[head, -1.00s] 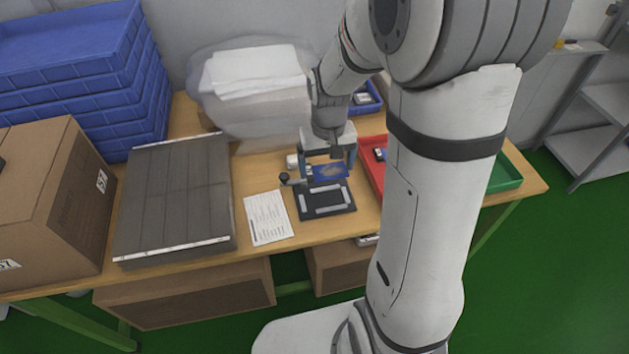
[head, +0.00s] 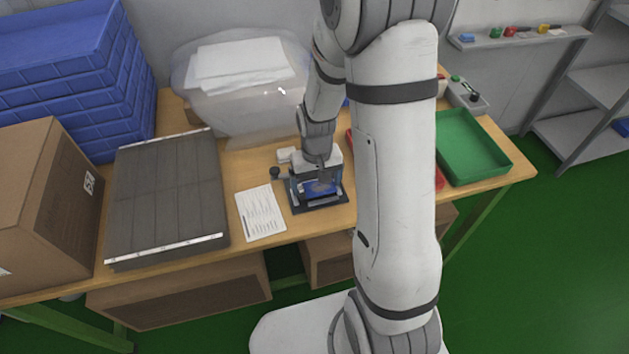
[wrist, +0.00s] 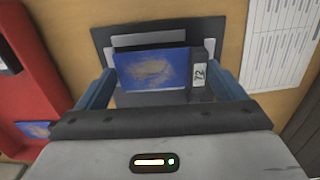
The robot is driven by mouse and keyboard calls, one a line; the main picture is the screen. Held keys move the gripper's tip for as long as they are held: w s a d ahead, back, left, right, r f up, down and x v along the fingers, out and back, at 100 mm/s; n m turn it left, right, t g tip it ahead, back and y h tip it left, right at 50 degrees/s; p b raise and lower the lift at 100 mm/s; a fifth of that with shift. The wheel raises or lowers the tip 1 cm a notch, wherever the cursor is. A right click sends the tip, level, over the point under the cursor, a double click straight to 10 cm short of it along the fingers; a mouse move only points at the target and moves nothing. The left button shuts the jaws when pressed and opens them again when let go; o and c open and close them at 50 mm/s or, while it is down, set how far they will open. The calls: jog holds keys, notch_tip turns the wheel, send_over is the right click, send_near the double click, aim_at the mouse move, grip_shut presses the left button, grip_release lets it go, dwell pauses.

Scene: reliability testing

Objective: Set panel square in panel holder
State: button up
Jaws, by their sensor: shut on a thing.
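The panel (head: 318,187) is a blue rectangle with a gold-brown patch. It also shows in the wrist view (wrist: 153,70), between the two blue fingers. My gripper (head: 320,183) is shut on it. The panel holder (head: 297,206) is a dark flat plate with light grey rails on the table. In the wrist view the holder (wrist: 103,36) lies behind and under the panel. A dark block marked 72 (wrist: 201,77) stands between the panel's right edge and the right finger. I cannot tell whether the panel's lower edge touches the holder.
A printed sheet (head: 261,212) lies left of the holder, beside a large grey ribbed panel (head: 165,195). A red tray (wrist: 25,75) holds another blue panel (wrist: 36,129). A green tray (head: 472,147) is at the right. My arm hides part of the table.

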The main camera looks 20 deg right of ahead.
jog(key=shift+f+b, duration=0.6)
jog(key=shift+f, duration=0.05)
jog(key=o, duration=0.7)
jog(key=shift+r, duration=0.15)
